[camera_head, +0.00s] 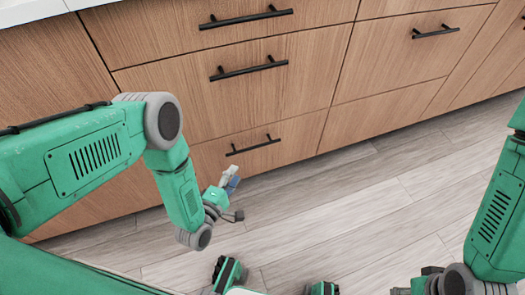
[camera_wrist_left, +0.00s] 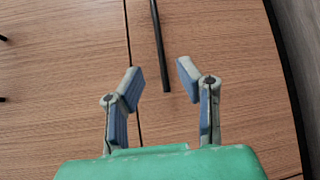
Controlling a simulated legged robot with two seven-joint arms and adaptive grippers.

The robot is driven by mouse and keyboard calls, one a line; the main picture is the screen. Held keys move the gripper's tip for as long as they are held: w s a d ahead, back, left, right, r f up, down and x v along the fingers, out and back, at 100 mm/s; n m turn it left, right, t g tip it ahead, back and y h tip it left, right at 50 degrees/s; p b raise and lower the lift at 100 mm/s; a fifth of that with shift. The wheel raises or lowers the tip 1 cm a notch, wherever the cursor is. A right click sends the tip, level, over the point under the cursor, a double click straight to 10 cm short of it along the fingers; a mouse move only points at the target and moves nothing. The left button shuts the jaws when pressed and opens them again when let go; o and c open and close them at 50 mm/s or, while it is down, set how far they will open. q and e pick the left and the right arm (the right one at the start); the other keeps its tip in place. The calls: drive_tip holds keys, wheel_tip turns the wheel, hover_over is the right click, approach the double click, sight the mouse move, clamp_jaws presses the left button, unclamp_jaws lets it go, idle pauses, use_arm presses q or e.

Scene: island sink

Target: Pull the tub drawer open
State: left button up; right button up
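A wooden cabinet front shows in the head view, with drawers flush and shut. The lowest drawer (camera_head: 300,136) of the left stack has a black bar handle (camera_head: 252,145). Which drawer is the tub drawer is not marked. My left gripper (camera_head: 230,182) is just below that handle. In the left wrist view its two blue-padded fingers (camera_wrist_left: 160,80) are apart. The end of a black bar handle (camera_wrist_left: 158,45) shows between and beyond the fingertips; contact is not visible. My right gripper (camera_head: 428,283) is low at the right, partly cut off by the frame edge.
Above are the middle drawer handle (camera_head: 248,69) and the top drawer handle (camera_head: 245,17). Another drawer handle (camera_head: 435,32) is to the right. A white countertop (camera_head: 28,9) shows at the upper left. The wood-plank floor (camera_head: 350,195) before the cabinet is clear.

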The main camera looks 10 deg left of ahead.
sight(254, 147)
use_arm(q)
drive_tip(key=b+x, duration=0.5)
drive_tip(key=x, duration=0.8)
drive_tip(key=shift+w+r, duration=0.1)
drive_tip(key=shift+w, duration=0.1)
drive_tip(key=shift+d, duration=0.1)
clamp_jaws()
